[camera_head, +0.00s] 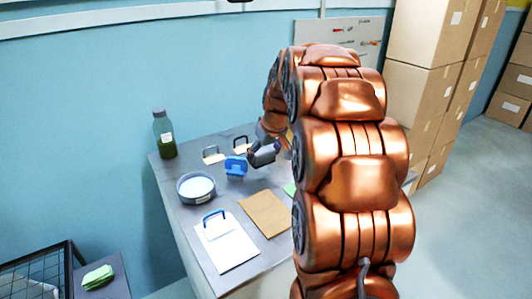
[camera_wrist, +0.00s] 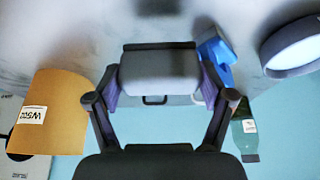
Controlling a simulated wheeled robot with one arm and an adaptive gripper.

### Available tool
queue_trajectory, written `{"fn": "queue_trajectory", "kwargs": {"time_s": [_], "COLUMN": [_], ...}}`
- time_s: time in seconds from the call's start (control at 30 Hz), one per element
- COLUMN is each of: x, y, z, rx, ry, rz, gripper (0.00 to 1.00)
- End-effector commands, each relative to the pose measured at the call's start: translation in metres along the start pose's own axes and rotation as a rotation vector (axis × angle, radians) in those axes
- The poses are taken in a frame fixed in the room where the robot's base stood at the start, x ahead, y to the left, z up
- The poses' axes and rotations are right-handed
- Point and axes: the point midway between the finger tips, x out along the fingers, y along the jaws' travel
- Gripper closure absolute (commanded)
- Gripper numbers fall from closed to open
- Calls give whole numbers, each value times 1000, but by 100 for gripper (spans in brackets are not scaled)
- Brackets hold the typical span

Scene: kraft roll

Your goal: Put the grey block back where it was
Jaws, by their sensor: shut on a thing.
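My gripper (camera_head: 262,154) is over the far part of the grey table (camera_head: 167,178), just right of a blue object. In the wrist view my gripper (camera_wrist: 158,82) is shut on the grey block (camera_wrist: 158,70), with a finger at each side of it. In the head view the block is small and hard to tell from the dark fingers. I cannot tell whether the block touches the table. The bare spot where it stood before cannot be told from these frames.
A blue object (camera_head: 236,167) is close to my gripper's left. A round tin (camera_head: 196,190), a green bottle (camera_head: 165,138), a brown envelope (camera_head: 265,214) and a white clipboard (camera_head: 228,250) are on the table. My arm hides the table's right side.

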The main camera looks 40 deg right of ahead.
Motion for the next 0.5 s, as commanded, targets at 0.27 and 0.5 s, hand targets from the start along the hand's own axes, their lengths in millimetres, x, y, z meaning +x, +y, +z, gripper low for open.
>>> {"fn": "queue_trajectory", "kwargs": {"time_s": [0.27, 0.5], "x": [11, 13], "y": [21, 25], "z": [-20, -25], "rx": [1, 0], "ry": [-1, 2], "rz": [0, 1], "gripper": [59, 59]}}
